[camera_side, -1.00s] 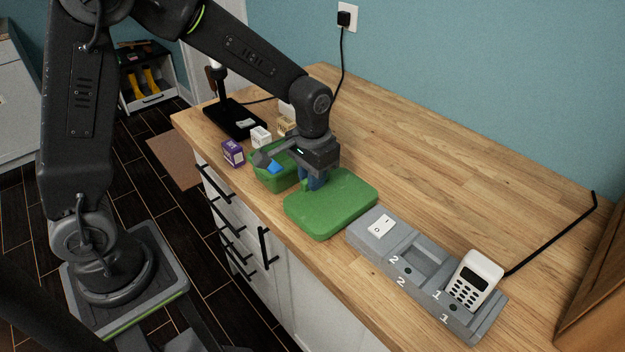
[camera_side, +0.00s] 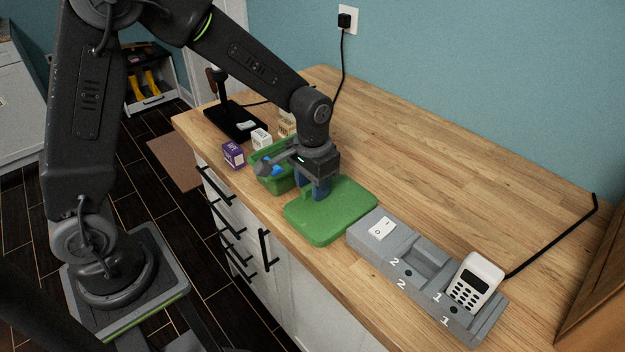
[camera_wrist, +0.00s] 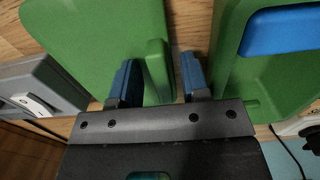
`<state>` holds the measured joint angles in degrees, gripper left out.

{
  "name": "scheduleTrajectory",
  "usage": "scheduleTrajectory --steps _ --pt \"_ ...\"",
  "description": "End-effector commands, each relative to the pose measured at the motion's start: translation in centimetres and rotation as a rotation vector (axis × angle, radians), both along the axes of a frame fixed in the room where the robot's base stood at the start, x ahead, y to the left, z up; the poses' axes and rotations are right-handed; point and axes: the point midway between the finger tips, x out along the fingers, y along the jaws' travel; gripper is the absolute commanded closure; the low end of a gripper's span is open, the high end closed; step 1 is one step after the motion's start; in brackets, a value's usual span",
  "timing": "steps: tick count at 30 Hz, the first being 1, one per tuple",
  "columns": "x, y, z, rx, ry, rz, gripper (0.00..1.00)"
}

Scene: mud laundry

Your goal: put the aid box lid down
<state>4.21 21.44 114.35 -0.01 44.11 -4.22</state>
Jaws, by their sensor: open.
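The green aid box lid (camera_side: 338,217) lies flat on the wooden counter, between the box and the grey tray. It also shows in the wrist view (camera_wrist: 95,40), with a raised green handle (camera_wrist: 158,68) near its edge. My gripper (camera_side: 313,193) is low over the lid's far left part. In the wrist view my gripper (camera_wrist: 160,82) has its blue fingers apart, one on each side of the handle. The green aid box (camera_side: 279,180) stands open just left of the lid, partly hidden by my wrist. Something blue (camera_wrist: 292,30) lies in it.
A grey two-slot tray (camera_side: 413,257) holds a white switch plate (camera_side: 383,228) and a white keypad device (camera_side: 474,281). A purple box (camera_side: 233,154), a white box (camera_side: 261,139) and a black stand base (camera_side: 236,121) are at the left.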

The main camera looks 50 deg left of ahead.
Motion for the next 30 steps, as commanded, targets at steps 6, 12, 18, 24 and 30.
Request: scheduleTrajectory --steps 6,12,18,24,30 --pt "0.1 0.0 1.9 0.000 -0.006 0.000 0.58" --pt "0.1 0.0 6.1 -0.001 -0.007 0.000 0.58" --pt "0.0 0.0 9.9 0.000 -0.005 0.000 0.58" --pt "0.0 0.0 12.0 0.000 -0.002 0.000 0.58" --pt "-0.4 0.1 12.7 -0.001 -0.010 0.000 0.58"
